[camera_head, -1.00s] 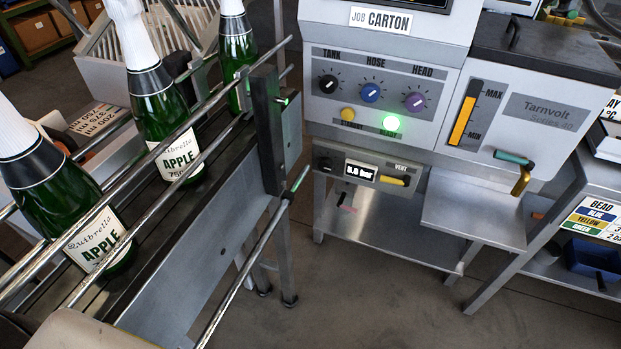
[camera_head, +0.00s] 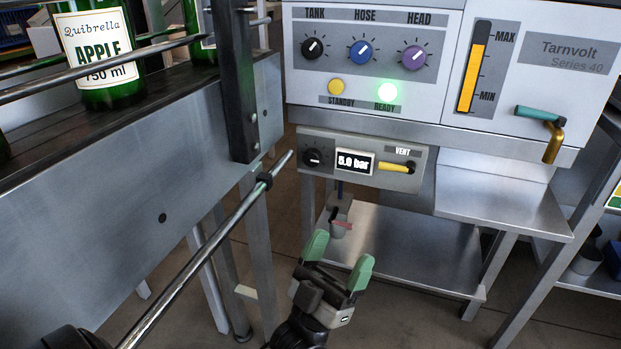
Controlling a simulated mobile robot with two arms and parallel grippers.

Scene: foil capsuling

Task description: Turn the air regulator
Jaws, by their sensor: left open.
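The air regulator is a grey panel under the machine with a black knob (camera_head: 312,157) at its left end. Its display (camera_head: 353,163) appears to read 5.0 bar. A yellow vent lever (camera_head: 394,167) lies roughly level on the right of the panel. My left gripper (camera_head: 339,258) has green fingertips, spread apart with nothing between them. It is below the regulator panel and apart from it, in front of the lower shelf. My right gripper is not in view.
The machine front above has TANK, HOSE and HEAD knobs (camera_head: 361,51) and a lit green READY light (camera_head: 387,91). A conveyor (camera_head: 150,180) with green bottles and a metal rail (camera_head: 215,245) runs along the left. A steel shelf (camera_head: 410,250) lies below. A teal-handled tap (camera_head: 540,115) is at right.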

